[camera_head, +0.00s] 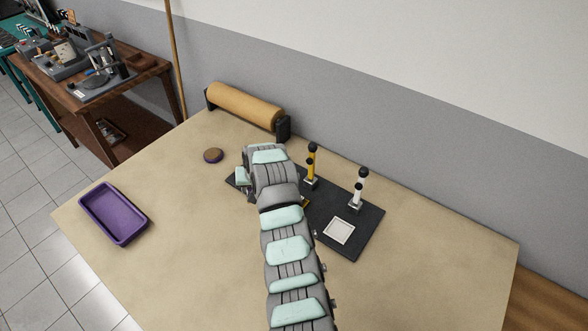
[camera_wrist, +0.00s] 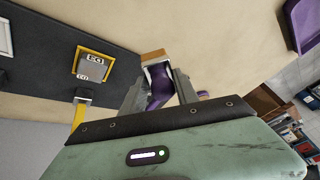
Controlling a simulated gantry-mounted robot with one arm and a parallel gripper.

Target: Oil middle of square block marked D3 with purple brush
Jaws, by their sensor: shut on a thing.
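My gripper (camera_wrist: 160,82) is shut on the purple brush (camera_wrist: 158,88) in the wrist view. A tan part with a pale edge (camera_wrist: 153,55) shows just beyond the fingertips, seemingly the brush's head. The grey square block (camera_wrist: 93,68) sits inside a yellow square frame (camera_wrist: 93,49) on the dark mat (camera_wrist: 40,30). Its dark-on-white label appears upside down and looks like D3. The brush is to the right of the block in this view, apart from it. In the head view my arm hides the gripper, brush and block; only a yellow frame corner (camera_head: 305,203) shows.
The table's front left is clear.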

